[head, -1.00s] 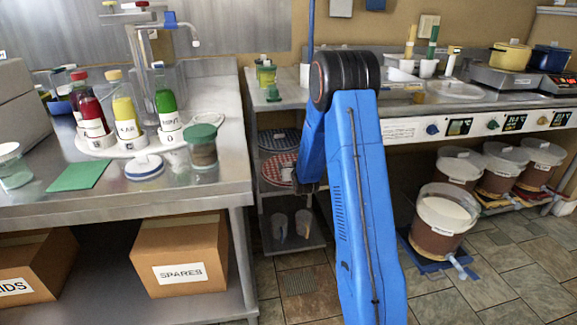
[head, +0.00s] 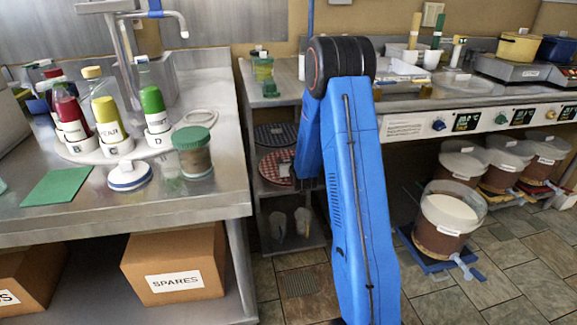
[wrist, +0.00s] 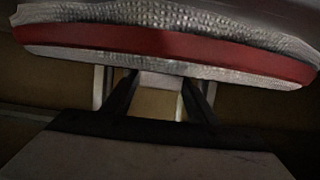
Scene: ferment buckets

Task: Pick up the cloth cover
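A red-checked round cloth cover (head: 277,167) lies on the middle shelf of the steel stand, partly hidden by my arm. A dark-checked round cloth (head: 275,134) lies on the shelf above it. In the wrist view, a pale textured cloth edge with a red band (wrist: 160,42) fills the top, very near the fingertips. It looks like the red cover, though I cannot be sure. My gripper (wrist: 158,88) has its fingers apart, with a small grey tab-like piece (wrist: 160,80) showing between the tips. Contact cannot be told.
The left steel counter (head: 110,217) carries bottles, a green mat (head: 57,186) and a green-lidded jar (head: 193,152). A SPARES box (head: 175,265) sits below it. Clear cups (head: 302,222) stand on the stand's bottom shelf. Buckets (head: 447,222) stand at the right.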

